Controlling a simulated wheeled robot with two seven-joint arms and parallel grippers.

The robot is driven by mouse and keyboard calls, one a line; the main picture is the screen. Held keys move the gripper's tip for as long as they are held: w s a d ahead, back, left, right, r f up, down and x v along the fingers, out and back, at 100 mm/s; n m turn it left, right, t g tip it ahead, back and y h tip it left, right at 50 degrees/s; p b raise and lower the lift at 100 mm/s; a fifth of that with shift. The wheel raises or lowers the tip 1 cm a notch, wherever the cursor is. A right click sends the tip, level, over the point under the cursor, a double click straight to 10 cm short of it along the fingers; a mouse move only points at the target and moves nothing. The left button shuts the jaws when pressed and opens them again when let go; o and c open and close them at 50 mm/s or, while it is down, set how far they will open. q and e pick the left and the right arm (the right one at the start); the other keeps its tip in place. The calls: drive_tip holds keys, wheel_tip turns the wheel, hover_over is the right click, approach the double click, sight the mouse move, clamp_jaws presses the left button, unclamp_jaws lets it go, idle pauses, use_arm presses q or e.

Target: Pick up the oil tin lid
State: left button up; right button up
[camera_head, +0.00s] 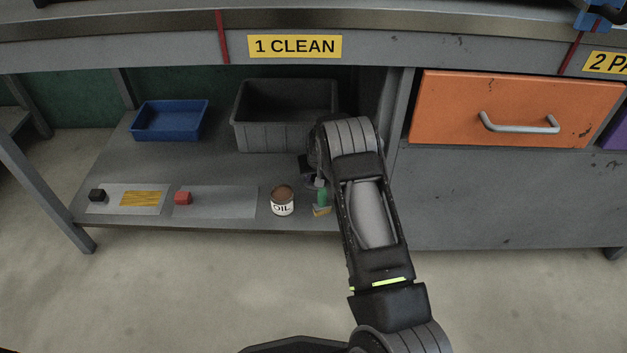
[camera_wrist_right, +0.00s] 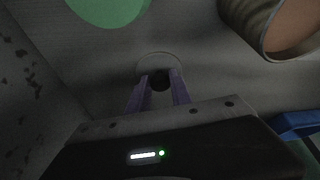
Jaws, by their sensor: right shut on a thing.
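The oil tin (camera_head: 283,208), white with an "OIL" label and an open brown top, stands near the front of the lower shelf. It also shows at the upper right of the right wrist view (camera_wrist_right: 262,28). My right gripper (camera_head: 319,182) is low over the shelf, to the right of the tin. In the right wrist view, its purple fingers (camera_wrist_right: 159,84) are shut on the dark knob of a round, flat grey lid (camera_wrist_right: 158,57). I cannot tell whether the lid touches the shelf. The lid does not show clearly in the head view. My left gripper is not in view.
A blue tray (camera_head: 169,121) and a grey bin (camera_head: 283,115) stand behind.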

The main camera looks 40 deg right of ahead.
sight(314, 177)
clamp_jaws()
drive_tip(key=shift+r, duration=0.1)
wheel_tip(314, 177, up, 9)
drive_tip(key=p, duration=0.4)
drive_tip(key=shift+r+p, duration=0.35)
drive_tip(key=shift+r, duration=0.1)
